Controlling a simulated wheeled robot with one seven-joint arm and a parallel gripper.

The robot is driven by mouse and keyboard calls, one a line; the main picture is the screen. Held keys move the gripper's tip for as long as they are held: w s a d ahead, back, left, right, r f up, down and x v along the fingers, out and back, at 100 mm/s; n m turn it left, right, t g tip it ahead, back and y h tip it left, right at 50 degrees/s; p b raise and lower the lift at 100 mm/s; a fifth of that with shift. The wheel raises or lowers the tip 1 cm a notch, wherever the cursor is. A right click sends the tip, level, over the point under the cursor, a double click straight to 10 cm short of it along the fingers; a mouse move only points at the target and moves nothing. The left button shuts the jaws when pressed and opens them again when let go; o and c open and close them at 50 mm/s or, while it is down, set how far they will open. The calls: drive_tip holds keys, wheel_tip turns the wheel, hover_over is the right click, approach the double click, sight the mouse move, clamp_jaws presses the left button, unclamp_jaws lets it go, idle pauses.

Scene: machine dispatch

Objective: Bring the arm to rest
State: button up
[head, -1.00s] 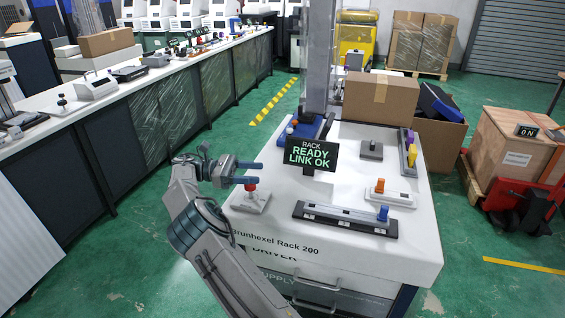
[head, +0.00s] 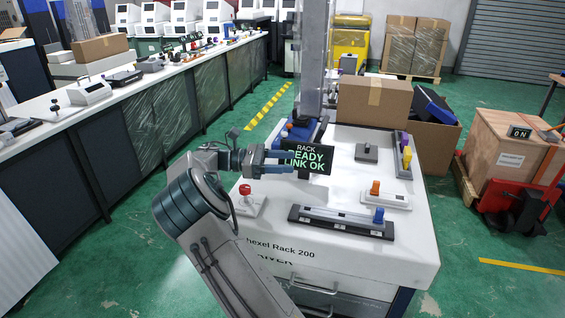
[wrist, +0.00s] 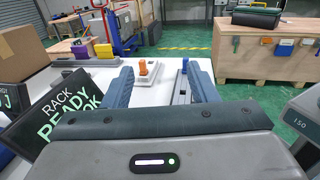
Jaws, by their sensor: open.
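My gripper (head: 284,164) is open and empty in the head view. It is held above the left side of the white rack top (head: 335,192), its fingers pointing right and overlapping the rack display (head: 318,158). The display reads "RACK READY LINK OK". My arm is bent, with its elbow in front of the rack's left edge. In the wrist view, the two blue fingers (wrist: 158,88) stand apart, with an orange knob (wrist: 143,68) showing beyond the gap between them.
A long bench (head: 150,78) runs along the left. Green floor between bench and rack is clear.

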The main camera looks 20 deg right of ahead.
idle(0.4)
drive_tip(key=s+d+f+m+t+y+p, duration=0.1)
drive_tip(key=s+d+m+t+y, duration=0.3)
drive_tip(key=s+y, duration=0.65)
drive_tip(key=s+a+m+t+y+p, duration=0.1)
drive_tip(key=s+a+m+t+y, duration=0.2)
drive_tip(key=s+a, duration=0.4)
drive_tip(key=s+a+m+t+y+p, duration=0.1)
drive_tip(key=s+a+m+t+y, duration=0.2)
drive_tip(key=s, duration=1)
drive_tip(key=a+m, duration=0.3)
drive_tip(key=a, duration=0.1)
drive_tip(key=shift+s+r, duration=0.15)
drive_tip(key=shift+r, duration=0.25)
